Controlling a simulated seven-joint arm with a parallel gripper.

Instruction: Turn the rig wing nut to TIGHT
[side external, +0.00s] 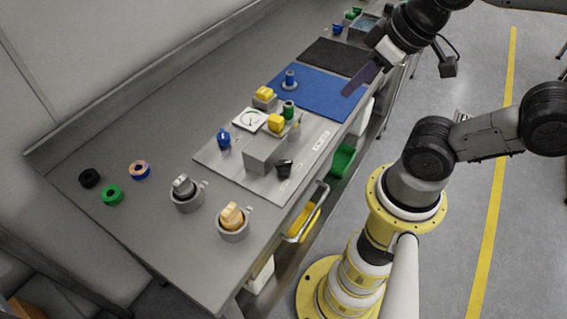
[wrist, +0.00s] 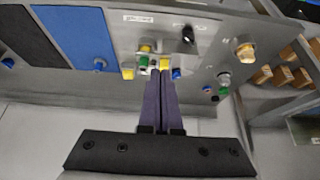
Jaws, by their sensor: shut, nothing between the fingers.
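The rig is a grey plate (side external: 225,160) on the bench. Which one is the wing nut is too small to tell, and no TIGHT mark is readable. My gripper (side external: 346,92) is shut and empty, in the air at the bench's right edge, apart from the rig. In the wrist view my gripper (wrist: 160,72) points toward the rig's parts.
A blue mat (side external: 325,95) and a dark mat (side external: 340,57) lie behind the rig. A blue knob (side external: 290,78) stands on the blue mat. Two cups with a grey knob (side external: 184,186) and an orange knob (side external: 232,215) stand in front, with several rings (side external: 112,194) to the left.

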